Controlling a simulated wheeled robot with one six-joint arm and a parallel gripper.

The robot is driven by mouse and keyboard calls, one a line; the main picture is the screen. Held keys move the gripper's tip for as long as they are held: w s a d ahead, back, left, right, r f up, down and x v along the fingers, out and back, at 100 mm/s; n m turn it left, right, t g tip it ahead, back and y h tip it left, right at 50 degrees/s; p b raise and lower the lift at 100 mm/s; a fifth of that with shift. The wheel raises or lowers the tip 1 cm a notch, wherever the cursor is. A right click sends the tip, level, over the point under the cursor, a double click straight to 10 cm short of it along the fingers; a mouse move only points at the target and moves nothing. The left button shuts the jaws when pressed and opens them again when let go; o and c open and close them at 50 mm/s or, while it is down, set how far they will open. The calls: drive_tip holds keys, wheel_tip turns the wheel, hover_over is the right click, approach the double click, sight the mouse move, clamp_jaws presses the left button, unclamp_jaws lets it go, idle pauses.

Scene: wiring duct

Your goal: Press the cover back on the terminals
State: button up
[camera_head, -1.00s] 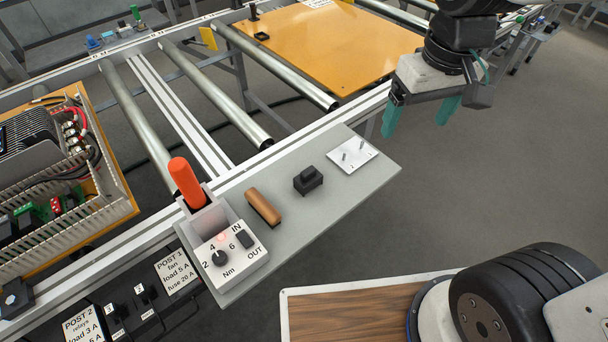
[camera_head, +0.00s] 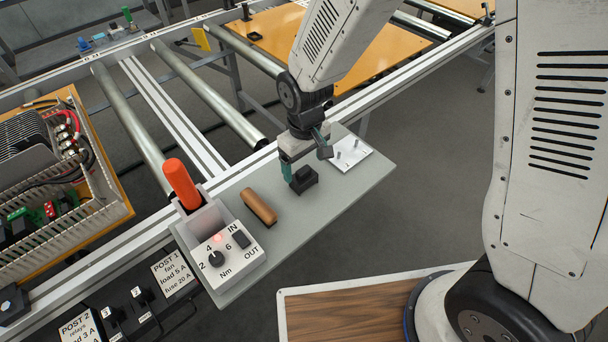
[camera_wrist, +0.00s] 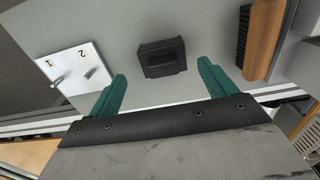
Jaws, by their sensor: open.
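A small black block with a raised top, likely the cover (camera_head: 304,183), sits on the grey shelf. It also shows in the wrist view (camera_wrist: 162,58), ahead of and between my fingertips. My gripper (camera_head: 302,182) is open above the shelf at this cover, with a green finger partly in front of it. In the wrist view both green fingers of my gripper (camera_wrist: 163,82) stand apart with nothing between them. The red terminals (camera_head: 70,125) show in the open cabinet at the far left, among wires.
A brown-handled brush (camera_head: 258,206) lies left of the cover on the shelf (camera_head: 330,215). A white plate with pins (camera_head: 349,154) lies to its right. A control box with an orange-handled tool (camera_head: 182,184) stands at the shelf's left end.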

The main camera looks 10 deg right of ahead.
sight(303, 169)
drive_tip(key=f, duration=0.4)
drive_tip(key=shift+s+a+f, duration=0.15)
drive_tip(key=shift+s+f, duration=0.05)
drive_tip(key=shift+f, duration=0.1)
drive_tip(key=c, duration=1.1)
drive_tip(key=shift+r, duration=0.15)
drive_tip(key=shift+c, duration=0.2)
